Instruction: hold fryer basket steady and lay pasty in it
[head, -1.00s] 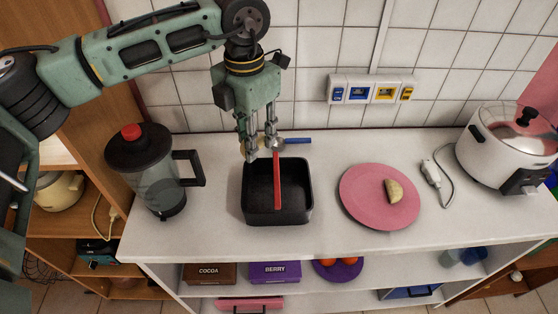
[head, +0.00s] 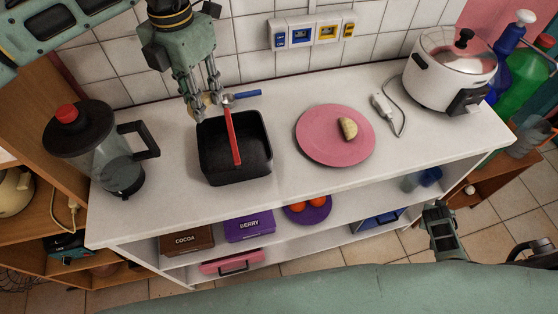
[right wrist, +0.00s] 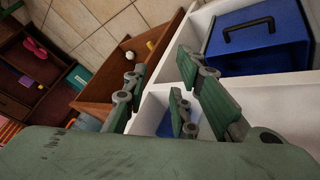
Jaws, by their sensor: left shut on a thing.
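The fryer basket (head: 258,160), a black square tub, stands on the white counter in the head view. A red bar (head: 234,145) reaches over its inside, and a blue bar (head: 245,95) sticks out behind it. My left gripper (head: 207,110) is shut at the basket's back rim; the exact contact is hard to see. The pale half-moon pasty (head: 348,129) lies on the pink plate (head: 318,145), right of the basket. My right gripper (head: 437,212) is in front of the counter, below its top and away from the pasty. In the right wrist view its fingers (right wrist: 165,78) are apart and empty.
A jug with a red-topped lid (head: 105,150) stands left of the basket; a white cooker (head: 447,75) and cable (head: 387,108) are right of the plate. The lower shelf holds boxes (head: 249,225). A blue case (right wrist: 262,45) is close to my right gripper.

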